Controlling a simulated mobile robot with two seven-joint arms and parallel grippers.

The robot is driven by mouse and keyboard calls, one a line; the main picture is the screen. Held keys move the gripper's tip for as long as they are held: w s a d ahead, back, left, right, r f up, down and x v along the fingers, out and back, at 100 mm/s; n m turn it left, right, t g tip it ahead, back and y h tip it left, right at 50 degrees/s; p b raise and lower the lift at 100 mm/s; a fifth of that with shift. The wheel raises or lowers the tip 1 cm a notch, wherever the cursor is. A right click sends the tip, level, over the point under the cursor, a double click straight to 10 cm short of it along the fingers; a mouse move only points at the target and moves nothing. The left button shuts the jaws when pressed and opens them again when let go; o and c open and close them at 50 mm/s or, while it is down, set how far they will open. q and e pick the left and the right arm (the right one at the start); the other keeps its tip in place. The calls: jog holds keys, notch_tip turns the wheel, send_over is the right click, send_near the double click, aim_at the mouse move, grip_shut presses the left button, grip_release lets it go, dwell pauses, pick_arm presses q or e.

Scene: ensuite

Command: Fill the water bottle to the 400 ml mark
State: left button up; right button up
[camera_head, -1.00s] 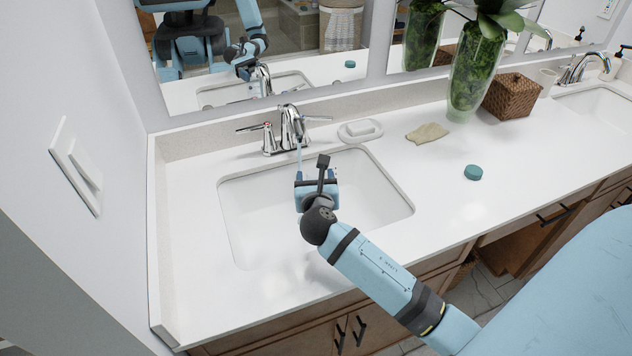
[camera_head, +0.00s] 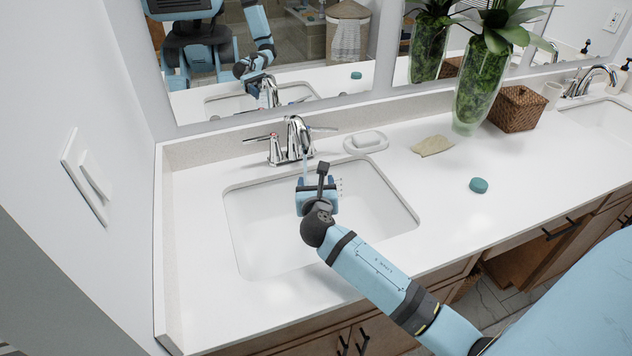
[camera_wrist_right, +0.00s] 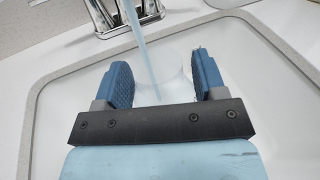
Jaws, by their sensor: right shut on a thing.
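My right gripper (camera_head: 318,188) is over the left sink, just in front of the faucet (camera_head: 292,143). Its blue fingers (camera_wrist_right: 163,82) are shut on the clear water bottle (camera_wrist_right: 174,84), which is hard to make out against the white basin. A column of small dark marks on the bottle (camera_head: 340,187) shows right of the gripper. A bluish water stream (camera_wrist_right: 138,42) falls from the spout toward the bottle between the fingers. The water level cannot be read. A teal round cap (camera_head: 478,185) lies on the counter at the right. My left gripper is not in view.
The white sink (camera_head: 262,240) surrounds the gripper from below. A soap dish (camera_head: 366,142), a beige cloth (camera_head: 433,146), a tall glass vase (camera_head: 477,90) and a woven basket (camera_head: 517,109) stand along the back. The counter right of the sink is mostly clear.

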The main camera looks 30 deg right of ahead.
jog(key=w+d, duration=0.2)
jog(key=w, duration=0.5)
jog(key=shift+w+p, duration=0.3)
jog(key=shift+p, duration=0.15)
dwell(6.8)
